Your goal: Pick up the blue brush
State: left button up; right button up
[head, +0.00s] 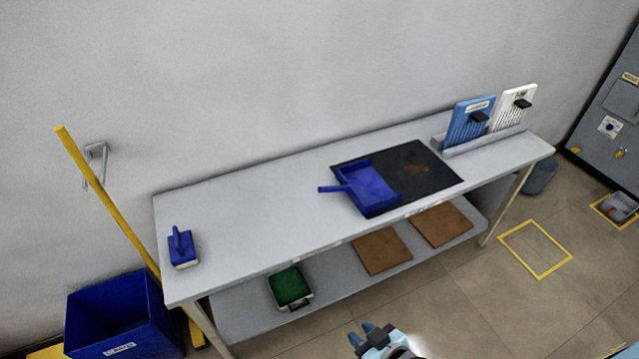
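The blue brush (182,247) lies on the grey bench at its left end, near the front left corner. It has a blue block with an upright blue handle and a pale strip along its lower front edge. My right gripper (361,333) is at the bottom of the head view, in front of the bench and well to the right of the brush. Its two dark fingertips stand apart with nothing between them. My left gripper is not in view.
A blue dustpan (368,187) lies on a black mat (436,172) on the bench (255,215). A yellow pole (105,199) leans beside the bench's left end, above a blue bin (118,312). The bench top between brush and mat is clear. The lower shelf holds a green-filled tray (290,287).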

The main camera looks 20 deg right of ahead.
aim_at(182, 253)
jog(key=i+l+u, duration=0.9)
jog(key=l, duration=0.3)
